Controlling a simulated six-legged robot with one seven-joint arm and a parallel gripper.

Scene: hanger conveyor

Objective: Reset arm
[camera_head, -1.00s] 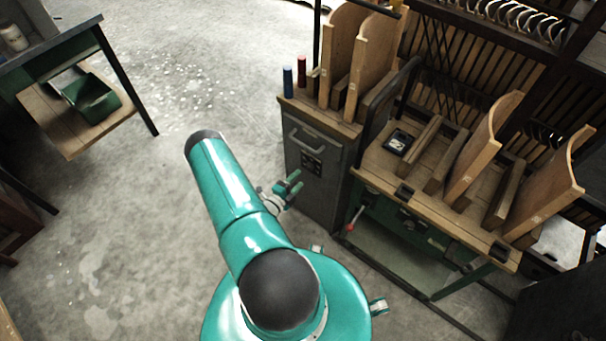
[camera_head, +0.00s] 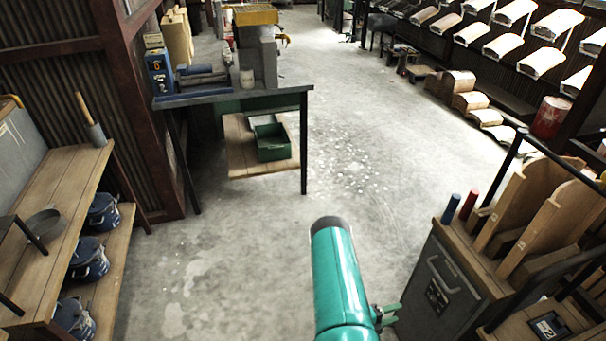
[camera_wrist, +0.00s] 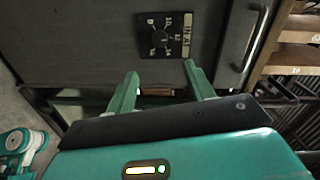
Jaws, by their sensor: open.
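My teal arm (camera_head: 338,280) rises from the bottom edge of the head view, over bare floor. My gripper (camera_head: 388,314) shows as small green fingers at its right side, left of the grey cabinet (camera_head: 440,285). In the wrist view, the two green fingers of my gripper (camera_wrist: 161,70) stand apart with nothing between them. The grey cabinet with a black dial plate (camera_wrist: 164,36) lies beyond them; whether they touch it cannot be told. My arm's lower part is out of the head view.
A dark workbench (camera_head: 235,93) with a green bin (camera_head: 271,142) below stands ahead on the left. A wooden shelf (camera_head: 60,185) with blue pots is at far left. Red and blue cylinders (camera_head: 460,207) stand on the cabinet. The concrete floor (camera_head: 240,240) between is clear.

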